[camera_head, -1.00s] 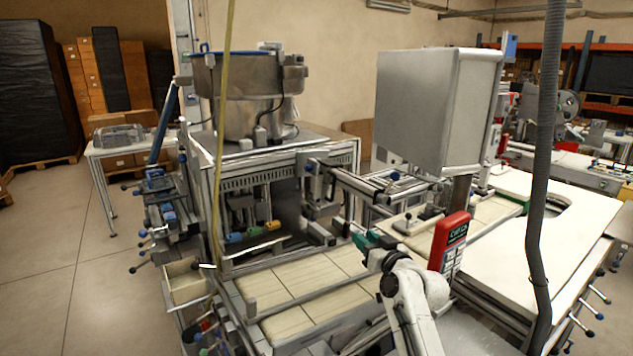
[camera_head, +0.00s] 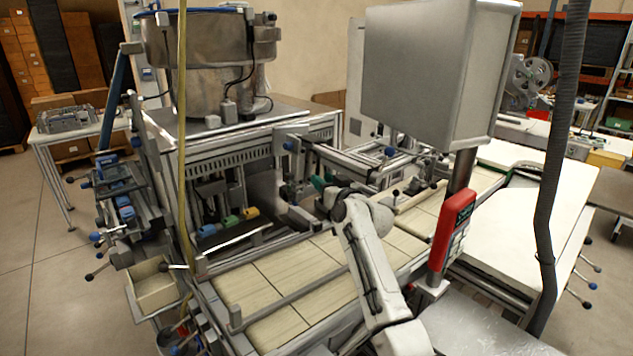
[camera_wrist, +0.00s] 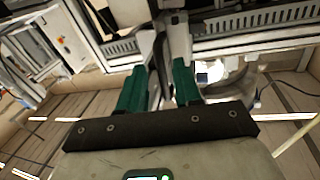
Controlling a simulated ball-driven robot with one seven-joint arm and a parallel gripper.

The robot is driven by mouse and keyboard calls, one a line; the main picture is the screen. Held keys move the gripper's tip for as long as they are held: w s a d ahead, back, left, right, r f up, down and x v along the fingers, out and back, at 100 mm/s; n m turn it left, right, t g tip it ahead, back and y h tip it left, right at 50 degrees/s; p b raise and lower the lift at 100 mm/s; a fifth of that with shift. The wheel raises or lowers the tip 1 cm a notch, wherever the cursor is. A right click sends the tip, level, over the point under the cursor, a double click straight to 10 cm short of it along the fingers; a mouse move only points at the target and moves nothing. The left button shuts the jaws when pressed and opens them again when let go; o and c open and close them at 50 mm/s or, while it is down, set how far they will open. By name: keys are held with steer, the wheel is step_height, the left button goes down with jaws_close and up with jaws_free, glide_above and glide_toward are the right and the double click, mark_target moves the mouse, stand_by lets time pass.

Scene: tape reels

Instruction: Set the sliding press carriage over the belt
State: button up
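The sliding press carriage seems to be the grey upright block (camera_head: 290,168) on the rails at the machine's front, in the head view. The belt (camera_head: 275,275), pale plank-like panels between metal rails, runs in front of it. My gripper (camera_head: 322,184) is at the carriage's right side, its green fingertips partly hidden by my arm. In the wrist view my gripper (camera_wrist: 160,75) has its two green fingers apart. A grey upright part, likely of the carriage (camera_wrist: 178,40), shows between and beyond the fingertips. I cannot tell whether they touch it.
A large grey box (camera_head: 425,75) hangs at the right above the belt. A red control panel (camera_head: 452,230) stands near my arm. A dark hose (camera_head: 560,170) hangs at the right. A metal bowl (camera_head: 205,65) sits on the machine top. A yellow cable (camera_head: 182,130) hangs at the left.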

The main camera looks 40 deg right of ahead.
mark_target(303, 164)
steer(key=shift+w+d+b, duration=0.15)
steer(key=shift+w+b, duration=0.35)
steer(key=shift+w, duration=0.5)
steer(key=shift+w+d+b, duration=0.15)
steer(key=shift+w+b, duration=0.35)
steer(key=shift+w, duration=0.5)
steer(key=shift+c, duration=0.2)
jaws_close()
